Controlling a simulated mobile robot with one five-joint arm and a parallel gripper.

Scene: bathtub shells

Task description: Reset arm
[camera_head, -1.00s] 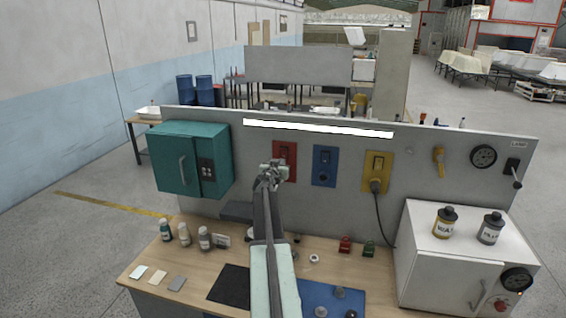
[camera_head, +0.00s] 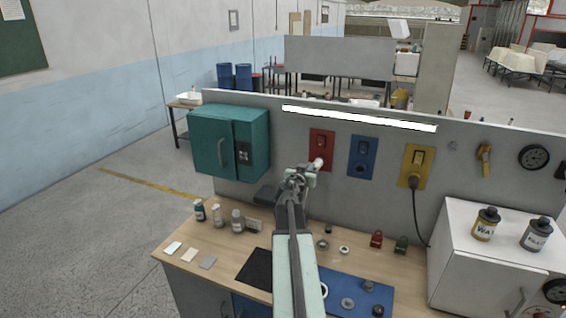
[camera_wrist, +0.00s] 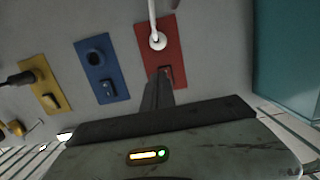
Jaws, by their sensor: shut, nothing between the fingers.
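My arm reaches from the bottom middle of the head view up over the workbench. My gripper (camera_head: 303,174) is at its end, in front of the grey back panel, a little below the red switch plate (camera_head: 320,150). In the wrist view the dark fingers of my gripper (camera_wrist: 163,75) are together with nothing between them. They overlap the lower part of the red plate (camera_wrist: 150,58); I cannot tell whether they touch it. A white rod-like part sticks out from the red plate.
The blue plate (camera_head: 362,157) and yellow plate (camera_head: 416,167) are right of the red one. A teal cabinet (camera_head: 229,142) hangs at the left. A white box with two bottles stands at the right. Bottles, tiles and small parts lie on the wooden bench top (camera_head: 186,232).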

